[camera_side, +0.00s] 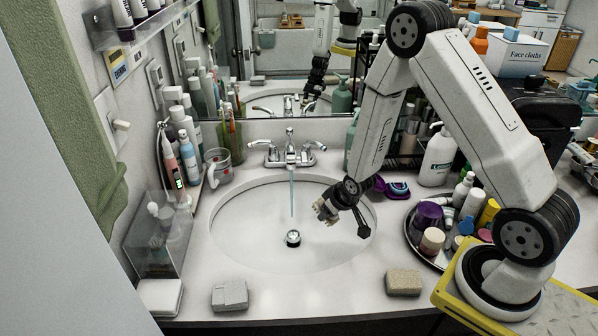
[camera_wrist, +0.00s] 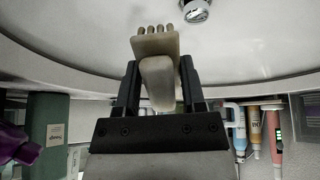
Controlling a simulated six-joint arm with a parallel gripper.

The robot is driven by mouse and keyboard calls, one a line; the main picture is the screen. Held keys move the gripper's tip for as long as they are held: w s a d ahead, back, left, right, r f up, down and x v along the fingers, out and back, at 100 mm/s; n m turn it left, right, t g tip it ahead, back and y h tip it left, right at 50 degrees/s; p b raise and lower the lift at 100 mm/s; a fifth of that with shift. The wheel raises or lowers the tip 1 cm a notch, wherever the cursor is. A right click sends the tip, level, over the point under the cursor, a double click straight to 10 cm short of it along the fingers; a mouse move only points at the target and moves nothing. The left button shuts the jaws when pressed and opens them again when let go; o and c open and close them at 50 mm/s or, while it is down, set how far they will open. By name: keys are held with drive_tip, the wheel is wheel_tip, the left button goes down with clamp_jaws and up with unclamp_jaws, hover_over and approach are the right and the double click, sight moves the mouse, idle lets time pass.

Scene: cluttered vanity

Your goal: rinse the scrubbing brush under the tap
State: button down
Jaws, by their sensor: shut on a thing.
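The scrubbing brush (camera_side: 325,209) is pale beige with a row of stubby bristle tufts. My gripper (camera_side: 345,208) is shut on it over the right part of the white sink basin (camera_side: 250,235). In the wrist view the brush (camera_wrist: 157,45) stands between both fingers of my gripper (camera_wrist: 159,75), its bristles at the far end. The chrome tap (camera_side: 290,152) stands at the back of the sink. A thin water stream (camera_side: 291,195) falls from it toward the drain (camera_side: 293,238). The brush is to the right of the stream, apart from it.
A grey block (camera_side: 230,296) and a beige block (camera_side: 403,282) lie on the front counter. A round tray (camera_side: 413,240) of bottles and jars stands right of the sink. A glass mug (camera_side: 217,167) and several bottles stand at the left. The basin's left side is clear.

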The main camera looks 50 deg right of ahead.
sight(318, 209)
drive_tip(key=w+d+f, duration=0.2)
drive_tip(key=w, duration=1)
drive_tip(key=shift+f, duration=0.2)
idle(0.6)
drive_tip(key=shift+w, duration=0.1)
drive_tip(key=shift+d, duration=0.6)
idle(0.5)
drive_tip(key=shift+a, duration=0.2)
drive_tip(key=shift+a, duration=0.35)
drive_tip(key=shift+a, duration=0.1)
idle(0.3)
idle(0.3)
drive_tip(key=shift+s+a, duration=0.2)
drive_tip(key=shift+s, duration=1.1)
drive_tip(key=shift+s+a, duration=0.2)
drive_tip(key=shift+s, duration=1.15)
drive_tip(key=shift+s+a, duration=0.2)
drive_tip(key=shift+s, duration=1.1)
drive_tip(key=shift+s+r, duration=0.1)
